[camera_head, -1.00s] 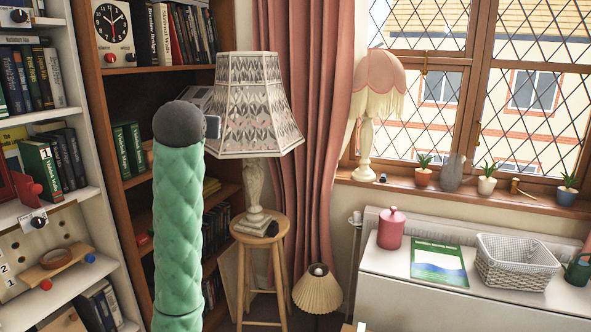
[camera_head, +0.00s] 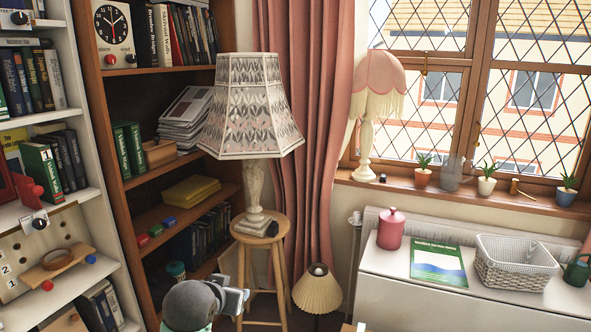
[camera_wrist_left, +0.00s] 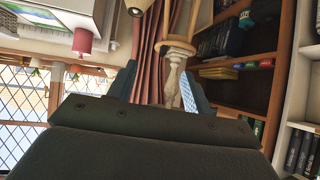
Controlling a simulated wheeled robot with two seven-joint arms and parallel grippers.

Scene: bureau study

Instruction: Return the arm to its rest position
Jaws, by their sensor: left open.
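My left arm shows at the bottom of the head view, with my left gripper (camera_head: 238,300) low in front of the bookcase and left of the stool. In the left wrist view my left gripper (camera_wrist_left: 162,88) has its two fingers spread apart, with nothing between them but the distant lamp and curtain. The fingertips are clear of the furniture as far as I can see. My right gripper is in neither view.
A round wooden stool (camera_head: 262,232) carries a lamp with a patterned shade (camera_head: 250,105). The brown bookcase (camera_head: 160,72) and white shelves (camera_head: 60,213) stand at the left. A white cabinet (camera_head: 450,302) with a basket (camera_head: 515,268) stands at the right.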

